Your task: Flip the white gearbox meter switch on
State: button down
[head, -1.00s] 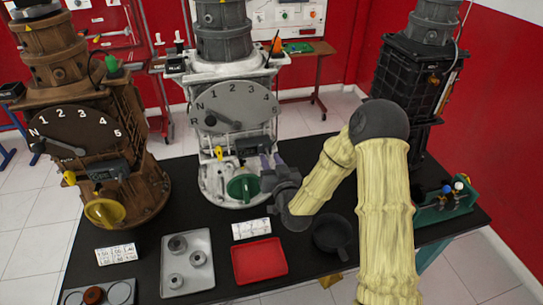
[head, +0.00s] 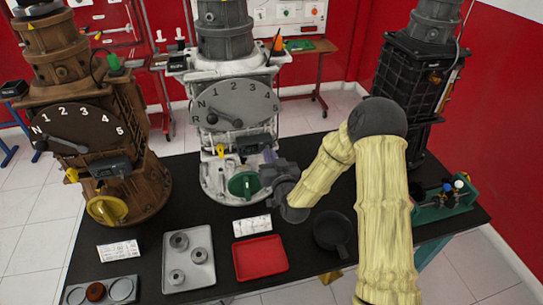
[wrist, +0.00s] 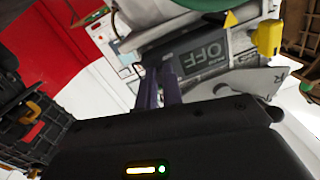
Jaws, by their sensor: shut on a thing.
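The white gearbox (head: 205,85) stands at the middle back of the black table. Its dark grey meter (head: 250,145) sits below the numbered dial plate. In the wrist view the meter (wrist: 205,58) shows large OFF lettering. My gripper (wrist: 161,75) has its purple fingers at the left end of the meter. They are shut with a small gap between them, on what looks like the meter switch, which the fingers mostly hide. In the head view my gripper (head: 268,157) is at the meter's right side, just above the green funnel-like part (head: 243,184).
A brown gearbox (head: 85,125) stands left and a black gearbox (head: 405,85) right. A yellow part (wrist: 268,38) is beside the meter. A red tray (head: 260,258), a grey tray (head: 188,285) and a black pan (head: 332,232) lie in front.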

aim_at(268, 148)
jog(key=shift+r+g+h+p, duration=0.6)
jog(key=shift+r+g+p, duration=0.55)
jog(key=shift+g+p, duration=1.05)
jog(key=p, duration=0.1)
jog(key=g+p, duration=0.1)
jog(key=p, duration=0.1)
jog(key=shift+w+r+h, duration=0.15)
jog(key=shift+r+h, duration=0.15)
jog(key=shift+w+r+g+h+p, duration=0.15)
jog(key=shift+g+h+p, duration=0.15)
jog(key=shift+g+p, duration=0.75)
jog(key=c, duration=1.5)
grip_release()
jog(key=shift+c, duration=0.2)
jog(key=shift+a+f, duration=0.1)
jog(key=shift+f, duration=0.15)
jog(key=b+v, duration=0.3)
jog(key=v, duration=1.4)
jog(key=shift+r, duration=0.2)
